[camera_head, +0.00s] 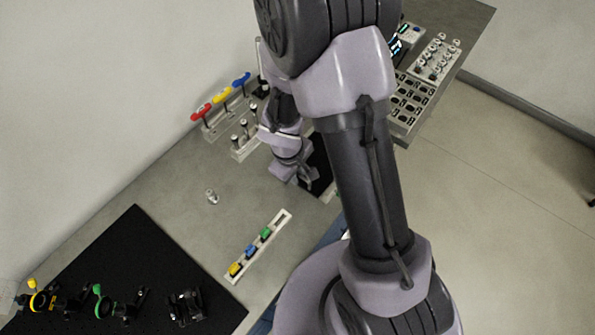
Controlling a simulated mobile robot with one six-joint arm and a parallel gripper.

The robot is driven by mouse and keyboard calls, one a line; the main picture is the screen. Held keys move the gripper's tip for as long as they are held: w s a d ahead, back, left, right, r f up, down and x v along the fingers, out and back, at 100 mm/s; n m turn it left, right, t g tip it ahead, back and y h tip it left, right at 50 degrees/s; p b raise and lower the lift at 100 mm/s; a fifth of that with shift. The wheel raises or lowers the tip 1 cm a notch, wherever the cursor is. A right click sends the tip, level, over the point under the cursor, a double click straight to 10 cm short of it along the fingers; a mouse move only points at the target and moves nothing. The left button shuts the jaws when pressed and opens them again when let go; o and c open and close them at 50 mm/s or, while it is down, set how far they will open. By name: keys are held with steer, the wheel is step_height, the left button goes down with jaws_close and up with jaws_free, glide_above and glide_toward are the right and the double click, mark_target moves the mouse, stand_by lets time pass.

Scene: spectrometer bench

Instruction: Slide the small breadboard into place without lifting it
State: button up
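A small dark flat board (321,163), which looks like the small breadboard, lies on the grey bench and is mostly hidden behind my arm. My gripper (303,184) is low over the bench at the board's left edge. Its fingertips are small and partly covered, so I cannot tell whether they touch the board or are open or shut. A large black board (140,240) lies at the lower left of the bench.
On the large board stand optical mounts with yellow (40,300) and green (101,304) parts, and a black mount (186,306). A pale strip (277,221) holds coloured blocks. A small metal post (212,197) stands alone. Coloured-handled tools (222,97) stand in a rack behind.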

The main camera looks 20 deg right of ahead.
steer(key=shift+o, duration=1)
